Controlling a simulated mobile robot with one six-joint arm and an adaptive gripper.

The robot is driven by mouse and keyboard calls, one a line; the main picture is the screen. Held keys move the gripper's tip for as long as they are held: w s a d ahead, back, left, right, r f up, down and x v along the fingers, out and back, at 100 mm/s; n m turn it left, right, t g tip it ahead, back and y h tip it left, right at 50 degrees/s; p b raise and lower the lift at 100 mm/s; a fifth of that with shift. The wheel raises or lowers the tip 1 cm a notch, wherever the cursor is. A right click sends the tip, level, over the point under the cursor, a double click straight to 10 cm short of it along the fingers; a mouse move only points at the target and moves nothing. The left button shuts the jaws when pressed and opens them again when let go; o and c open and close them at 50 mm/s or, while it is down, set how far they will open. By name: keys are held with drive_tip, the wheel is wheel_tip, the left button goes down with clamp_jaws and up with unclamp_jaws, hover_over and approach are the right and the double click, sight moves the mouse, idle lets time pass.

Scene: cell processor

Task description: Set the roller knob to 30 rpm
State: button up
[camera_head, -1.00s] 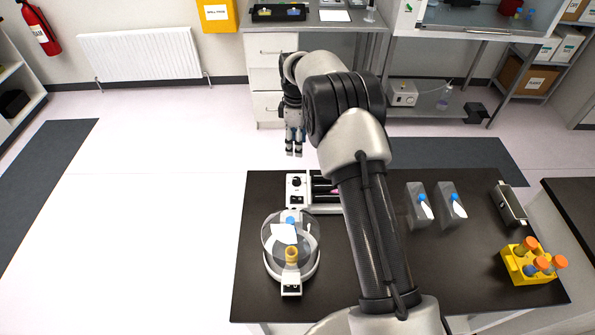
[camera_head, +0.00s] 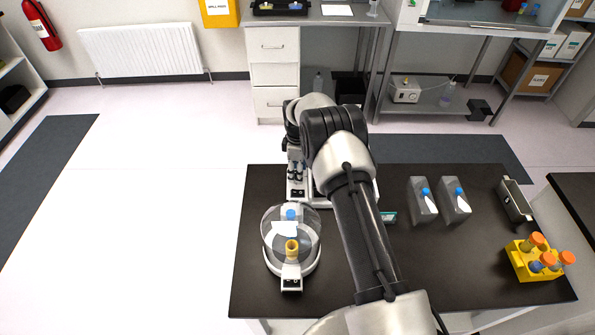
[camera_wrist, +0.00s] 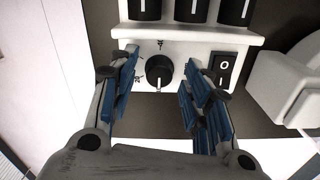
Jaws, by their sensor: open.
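The roller knob (camera_wrist: 159,72) is a round black dial with a white pointer line, on the white front panel of the roller device (camera_wrist: 215,42). In the wrist view its pointer aims down toward my gripper; the printed marks around it are too small to read. My gripper (camera_wrist: 158,80) is open, with one blue-padded finger on each side of the knob and visible gaps between. In the head view my gripper (camera_head: 296,173) is over the device's control end (camera_head: 297,193), and my arm hides most of the device.
A black rocker switch (camera_wrist: 224,68) is right of the knob, close to the right finger. Black rollers (camera_wrist: 192,8) lie behind the panel. A round clear-lidded device (camera_head: 291,245) stands in front on the dark table (camera_head: 420,270). Two flasks (camera_head: 423,200) and a yellow tube rack (camera_head: 522,262) are at right.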

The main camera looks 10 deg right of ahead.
drive_tip(key=shift+f, duration=0.1)
drive_tip(key=shift+c, duration=0.5)
clamp_jaws()
drive_tip(key=shift+w+m+b, duration=0.1)
drive_tip(key=shift+m+b, duration=0.7)
drive_tip(key=shift+m, duration=0.9)
drive_tip(key=shift+o, duration=0.5)
unclamp_jaws()
